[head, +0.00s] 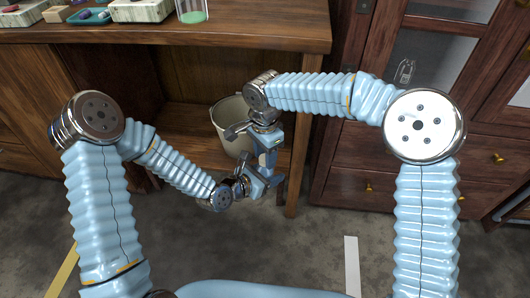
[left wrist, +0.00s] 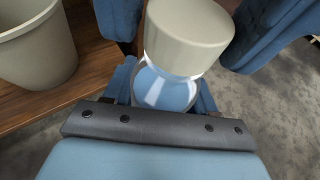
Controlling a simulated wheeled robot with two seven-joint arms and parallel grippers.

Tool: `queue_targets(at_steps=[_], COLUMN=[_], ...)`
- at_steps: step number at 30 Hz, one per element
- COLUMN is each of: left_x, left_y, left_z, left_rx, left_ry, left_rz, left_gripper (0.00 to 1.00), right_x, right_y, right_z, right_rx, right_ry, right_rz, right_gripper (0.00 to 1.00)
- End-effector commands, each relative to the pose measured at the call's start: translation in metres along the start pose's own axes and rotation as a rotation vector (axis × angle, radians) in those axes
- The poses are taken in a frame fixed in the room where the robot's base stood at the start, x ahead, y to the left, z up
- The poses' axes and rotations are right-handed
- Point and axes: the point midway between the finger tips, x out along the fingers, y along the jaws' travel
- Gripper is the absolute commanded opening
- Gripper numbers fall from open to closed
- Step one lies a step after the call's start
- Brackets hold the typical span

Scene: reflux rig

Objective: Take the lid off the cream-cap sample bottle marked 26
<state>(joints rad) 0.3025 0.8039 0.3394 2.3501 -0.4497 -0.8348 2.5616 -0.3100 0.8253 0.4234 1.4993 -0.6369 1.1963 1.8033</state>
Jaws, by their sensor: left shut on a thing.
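The sample bottle (left wrist: 165,88) shows in the left wrist view, with clear walls and a cream cap (left wrist: 188,35) on top. The cap is seated on the neck; no number is readable. My left gripper (head: 258,186) is shut on the bottle's body, its blue fingers on both sides of the glass. My right gripper (head: 272,165) is close above the left one in the head view. Its blue jaws appear on either side of the cap in the left wrist view (left wrist: 188,38), apart and seemingly not pressing on it.
A cream bin (head: 228,122) stands behind the grippers by the wooden desk (head: 290,38); the bin also shows in the left wrist view (left wrist: 38,45). Trays and a green-filled beaker (head: 192,12) are on the desktop. A dark wooden cabinet (head: 350,190) is at the right.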

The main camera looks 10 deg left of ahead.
Motion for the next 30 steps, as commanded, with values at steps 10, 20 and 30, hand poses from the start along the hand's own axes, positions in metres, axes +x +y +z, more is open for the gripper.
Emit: queue_targets(at_steps=[10,20,30], left_x=[0.0000,0.0000,0.0000], left_y=[-0.0005,-0.0012,-0.0018], left_z=[0.0004,0.0004,0.0004], left_rx=[0.001,0.002,0.002], left_ry=[-0.001,-0.001,-0.001], left_rz=[-0.001,-0.003,-0.004], left_gripper=[0.00,0.00,0.00], right_x=[-0.0004,-0.0013,-0.0019], right_y=[-0.0003,-0.0007,-0.0006], right_z=[-0.0001,0.0005,0.0004], right_rx=[-0.005,-0.646,-1.655], right_ry=[0.000,0.006,0.014], right_rz=[-0.001,-0.004,-0.006], right_gripper=[0.00,0.00,0.00])
